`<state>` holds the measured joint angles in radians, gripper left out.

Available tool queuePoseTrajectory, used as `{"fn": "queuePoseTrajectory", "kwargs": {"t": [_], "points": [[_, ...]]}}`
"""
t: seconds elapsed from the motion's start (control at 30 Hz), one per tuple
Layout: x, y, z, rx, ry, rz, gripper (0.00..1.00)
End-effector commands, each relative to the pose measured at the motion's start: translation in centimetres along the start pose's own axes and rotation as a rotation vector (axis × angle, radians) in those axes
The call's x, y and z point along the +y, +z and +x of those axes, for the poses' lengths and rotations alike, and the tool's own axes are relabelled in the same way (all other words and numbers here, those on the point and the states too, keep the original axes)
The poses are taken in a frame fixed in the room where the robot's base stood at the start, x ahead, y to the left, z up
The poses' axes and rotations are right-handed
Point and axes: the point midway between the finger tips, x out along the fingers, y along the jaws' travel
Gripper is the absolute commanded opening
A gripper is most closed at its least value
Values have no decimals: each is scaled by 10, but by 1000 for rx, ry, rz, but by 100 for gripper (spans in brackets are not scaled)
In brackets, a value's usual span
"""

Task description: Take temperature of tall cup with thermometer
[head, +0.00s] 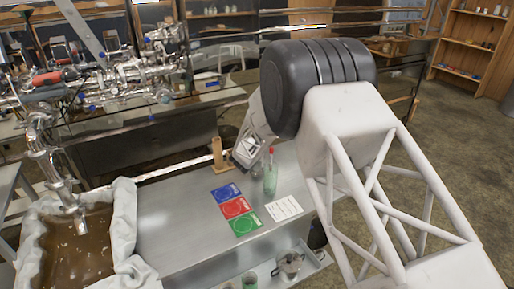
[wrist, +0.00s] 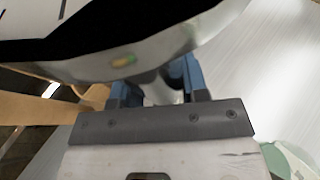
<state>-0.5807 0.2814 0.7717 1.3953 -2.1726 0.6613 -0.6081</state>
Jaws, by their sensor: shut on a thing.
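My gripper (wrist: 155,90) is shut on a round metal-rimmed thing with a white, black-marked face, which looks like the dial thermometer (wrist: 130,55). The dial fills the top of the wrist view, and its stem is not clear. In the head view my gripper (head: 247,152) is over the back of the metal counter, just left of a tall greenish glass vessel (head: 270,178) with a red top. The gripper is apart from that vessel. I cannot tell whether this vessel is the tall cup. Part of a pale green glass rim (wrist: 285,162) shows at the wrist view's lower right.
A wooden stand (head: 217,155) is just left of my gripper. Blue (head: 226,192), red (head: 235,207) and green (head: 244,223) cards and a white sheet (head: 284,208) lie on the counter (head: 170,215). A cloth-lined syrup pan (head: 75,245) is left. A metal pot (head: 289,265) stands on the front shelf.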

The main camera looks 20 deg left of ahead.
Motion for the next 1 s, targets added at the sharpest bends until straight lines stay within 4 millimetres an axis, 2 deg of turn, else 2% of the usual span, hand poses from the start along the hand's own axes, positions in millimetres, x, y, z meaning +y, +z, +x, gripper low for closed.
{"fn": "queuePoseTrajectory", "kwargs": {"t": [0.5, 1.0], "points": [[0, -14, 6, -2, 0, 1, 0], [0, -16, 7, -2, 0, 1, 0]]}}
